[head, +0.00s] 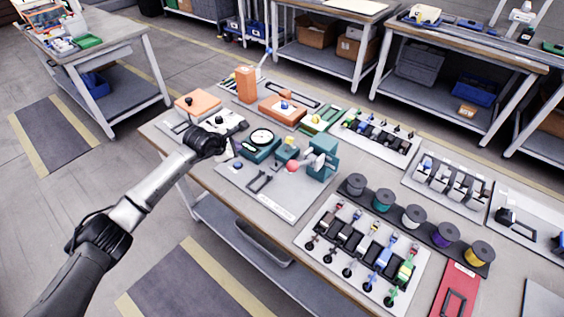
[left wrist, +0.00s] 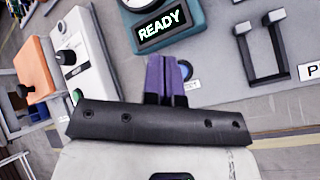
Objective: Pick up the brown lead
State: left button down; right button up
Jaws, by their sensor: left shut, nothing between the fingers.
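I cannot single out a brown lead in either view. A white board (head: 318,258) at the front of the bench carries several dark units in a row with coloured ends and round black plugs. A row of wire spools, among them a teal one (head: 384,199) and a purple one (head: 445,235), stands behind it. My left gripper (head: 228,152) is over the left part of the bench, well away from the board and spools. In the left wrist view its purple fingers (left wrist: 167,76) are together and hold nothing. My right gripper is not in view.
A teal device reading READY (left wrist: 168,32) lies just beyond my left fingers, beside a blue button (left wrist: 186,69) and a dark handle (left wrist: 262,52). An orange box (head: 197,103) is at the left. A red tray (head: 446,298) is at the front right.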

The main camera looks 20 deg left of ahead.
pick_arm(q)
jog(key=c, duration=0.8)
grip_release()
jog(key=shift+c, duration=0.2)
